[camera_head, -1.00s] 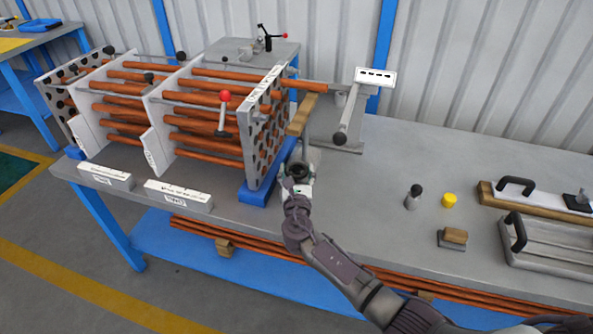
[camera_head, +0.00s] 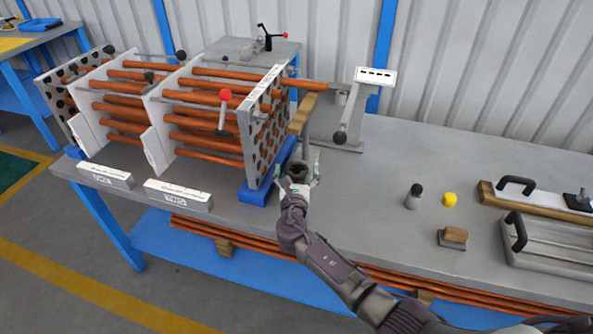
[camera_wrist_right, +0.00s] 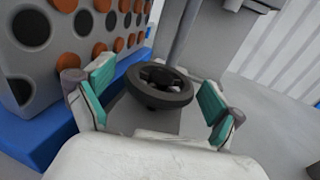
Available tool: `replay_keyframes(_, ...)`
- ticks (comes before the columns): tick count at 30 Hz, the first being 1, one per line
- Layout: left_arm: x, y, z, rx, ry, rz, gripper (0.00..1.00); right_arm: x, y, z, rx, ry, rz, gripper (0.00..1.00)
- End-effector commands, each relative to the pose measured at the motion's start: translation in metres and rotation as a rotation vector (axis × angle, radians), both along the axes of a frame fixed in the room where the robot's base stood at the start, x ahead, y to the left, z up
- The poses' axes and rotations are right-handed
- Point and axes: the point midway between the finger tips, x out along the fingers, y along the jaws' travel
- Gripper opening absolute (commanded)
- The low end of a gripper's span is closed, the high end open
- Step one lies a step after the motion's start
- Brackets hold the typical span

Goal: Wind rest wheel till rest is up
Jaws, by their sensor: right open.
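The rest wheel is a dark round handwheel (camera_head: 297,171) low beside the tube bundle's right end plate. It also shows in the right wrist view (camera_wrist_right: 160,87), with a grey post rising behind it. A tan rest bar (camera_head: 303,114) sits above the wheel, beside the perforated plate. My right gripper (camera_head: 299,178) is at the wheel, with its fingers spread. In the right wrist view, its teal-padded fingers (camera_wrist_right: 155,92) stand on either side of the wheel, with visible gaps to the rim. My left gripper is out of view.
The perforated end plate (camera_head: 266,125) and its blue base (camera_head: 262,190) stand close to the left of my right gripper. A grey stand with a labelled head (camera_head: 375,77) is behind it. A dark-topped cylinder (camera_head: 413,197) and yellow cap (camera_head: 449,199) lie right; bench between is clear.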

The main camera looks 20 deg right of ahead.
Motion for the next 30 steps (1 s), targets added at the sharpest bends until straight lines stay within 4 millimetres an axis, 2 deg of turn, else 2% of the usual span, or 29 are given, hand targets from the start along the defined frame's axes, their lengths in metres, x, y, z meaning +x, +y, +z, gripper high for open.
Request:
replay_keyframes(5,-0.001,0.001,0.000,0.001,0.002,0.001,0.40,-0.002,0.001,0.000,0.000,0.000,0.001,0.93)
replay_keyframes(8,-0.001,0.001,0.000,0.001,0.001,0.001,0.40,-0.010,0.004,-0.001,0.001,0.000,0.001,0.93)
replay_keyframes(21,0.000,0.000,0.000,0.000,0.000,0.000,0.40,-0.092,0.033,-0.001,0.002,0.002,0.001,0.93)
replay_keyframes(25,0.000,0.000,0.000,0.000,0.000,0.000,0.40,-0.106,0.038,0.000,0.000,0.001,0.000,0.93)
replay_keyframes(30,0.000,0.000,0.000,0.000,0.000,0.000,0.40,-0.113,0.041,0.000,0.000,-0.001,0.000,0.93)
